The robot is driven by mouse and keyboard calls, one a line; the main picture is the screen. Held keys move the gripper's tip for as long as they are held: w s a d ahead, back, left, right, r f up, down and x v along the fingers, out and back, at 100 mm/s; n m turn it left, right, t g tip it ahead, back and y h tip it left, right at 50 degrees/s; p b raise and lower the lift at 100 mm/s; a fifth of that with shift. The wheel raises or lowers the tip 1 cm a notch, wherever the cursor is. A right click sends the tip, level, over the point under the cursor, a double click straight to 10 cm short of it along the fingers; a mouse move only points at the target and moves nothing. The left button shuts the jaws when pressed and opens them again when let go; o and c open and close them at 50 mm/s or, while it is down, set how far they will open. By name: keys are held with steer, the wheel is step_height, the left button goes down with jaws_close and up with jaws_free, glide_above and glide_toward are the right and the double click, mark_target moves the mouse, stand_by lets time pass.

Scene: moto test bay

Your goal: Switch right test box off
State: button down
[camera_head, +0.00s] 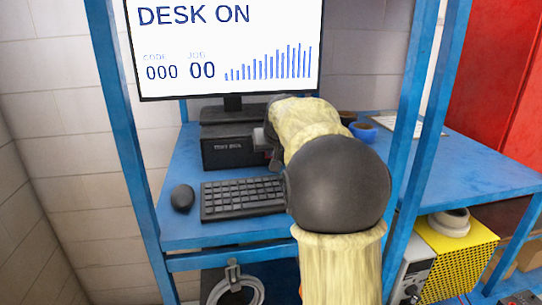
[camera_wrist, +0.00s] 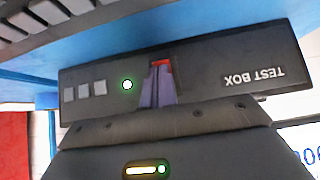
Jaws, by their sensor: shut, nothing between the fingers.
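A black test box (camera_head: 230,149) stands on the blue desk below the monitor, its right part hidden behind my arm. In the wrist view the test box (camera_wrist: 222,72) appears upside down, with a lit green lamp (camera_wrist: 127,85) and several grey square buttons (camera_wrist: 84,91). A red switch (camera_wrist: 162,64) shows just beyond the fingertips of my gripper (camera_wrist: 158,70). My gripper is shut and empty, right in front of the switch. It partly covers the switch, so I cannot tell whether they touch or which way the switch is set.
The monitor (camera_head: 225,45) reads "DESK ON". A keyboard (camera_head: 243,198) and a mouse (camera_head: 182,198) lie in front of the box. Blue posts (camera_head: 128,130) frame the desk. A blue bowl (camera_head: 363,131) stands right of my arm. A yellow perforated case (camera_head: 458,255) sits below right.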

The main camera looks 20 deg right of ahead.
steer(key=shift+f+t+b, duration=0.7)
steer(key=shift+t+b, duration=0.1)
steer(key=shift+b, duration=1.8)
steer(key=shift+r+p, duration=1.15)
steer(key=shift+r, duration=0.35)
steer(key=shift+s+a+r, duration=0.1)
steer(key=shift+a+r, duration=0.1)
steer(key=shift+r, duration=0.05)
steer(key=v, duration=1.2)
steer(key=shift+r+b, duration=0.45)
steer(key=shift+r, duration=0.15)
